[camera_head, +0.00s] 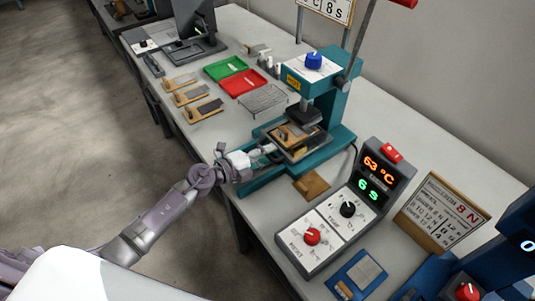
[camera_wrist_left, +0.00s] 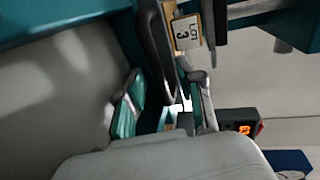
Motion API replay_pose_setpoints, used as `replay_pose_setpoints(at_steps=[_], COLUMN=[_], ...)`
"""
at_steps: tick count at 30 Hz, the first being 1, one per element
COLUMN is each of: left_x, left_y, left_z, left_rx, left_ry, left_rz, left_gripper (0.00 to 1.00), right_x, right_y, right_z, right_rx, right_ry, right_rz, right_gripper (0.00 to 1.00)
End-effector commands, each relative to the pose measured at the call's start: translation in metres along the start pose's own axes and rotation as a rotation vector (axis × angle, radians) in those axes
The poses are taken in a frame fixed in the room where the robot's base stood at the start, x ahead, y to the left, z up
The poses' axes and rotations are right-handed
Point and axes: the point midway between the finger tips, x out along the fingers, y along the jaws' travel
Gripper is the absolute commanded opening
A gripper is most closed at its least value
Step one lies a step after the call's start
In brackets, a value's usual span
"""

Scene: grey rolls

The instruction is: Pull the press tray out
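The teal press (camera_head: 325,105) stands on the bench, with a blue knob on its head. Its tray (camera_head: 313,143) lies low in the press, over the teal base, and carries a wooden-tagged piece (camera_head: 291,132). My left gripper (camera_head: 264,152) is at the tray's front edge. In the left wrist view, the fingers (camera_wrist_left: 168,108) are on either side of a dark bar (camera_wrist_left: 157,55), which looks like part of the tray's handle. I cannot tell whether they touch it. My right gripper is out of view.
A control box (camera_head: 340,212) showing 63 °C and 6 s stands right of the press. A green tray (camera_head: 226,68), a red tray (camera_head: 242,83), a wire rack (camera_head: 263,100) and several wooden-handled tools (camera_head: 190,95) lie behind. The floor left of the bench is clear.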

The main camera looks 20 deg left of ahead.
Motion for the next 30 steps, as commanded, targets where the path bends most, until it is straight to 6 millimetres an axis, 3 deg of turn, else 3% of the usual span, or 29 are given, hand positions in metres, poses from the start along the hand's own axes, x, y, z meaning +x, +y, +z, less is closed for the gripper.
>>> replay_pose_setpoints(at_steps=[10, 17, 30], left_x=[0.0048, 0.0046, 0.0032], left_y=[0.0001, 0.0000, 0.0005], left_z=[-0.0002, -0.0001, 0.0000], left_rx=[0.000, 0.000, 0.000], left_ry=[0.000, 0.000, -0.001], left_rz=[0.001, 0.000, 0.001], left_gripper=[0.37, 0.01, 0.00], right_x=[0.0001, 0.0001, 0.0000], right_y=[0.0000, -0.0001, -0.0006], right_z=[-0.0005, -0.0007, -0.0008], right_rx=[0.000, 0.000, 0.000], right_ry=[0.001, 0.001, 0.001], right_rz=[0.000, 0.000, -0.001], right_gripper=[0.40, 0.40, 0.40])
